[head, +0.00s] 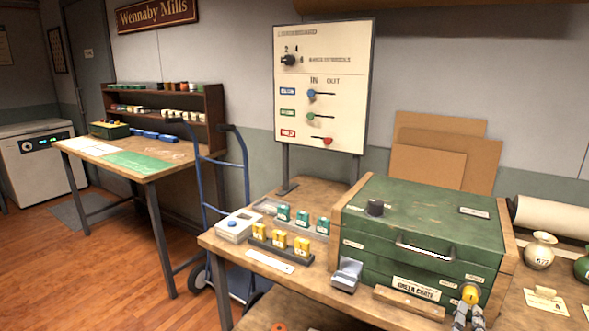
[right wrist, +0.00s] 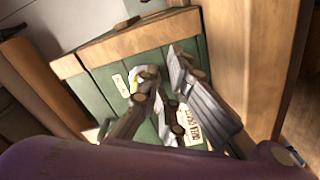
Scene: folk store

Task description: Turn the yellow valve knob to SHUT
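The yellow valve knob (head: 471,295) sits low on the right part of the green crate's front (head: 375,252). Small labels are near it, too small to read. My right gripper (head: 468,313) is in front of the knob, its two fingers apart and their tips close to its lower edge. In the right wrist view, the fingers (right wrist: 165,72) stand apart before the green front, and a bit of the yellow knob (right wrist: 134,87) shows beside one fingertip, partly hidden. I cannot tell whether they touch. My left gripper is not in view.
The crate has a dark knob (head: 375,208) on top and a metal handle (head: 425,249) in front. A wooden block (head: 409,303) lies before it. A lever board (head: 322,88) stands behind. A vase (head: 540,251) stands at right.

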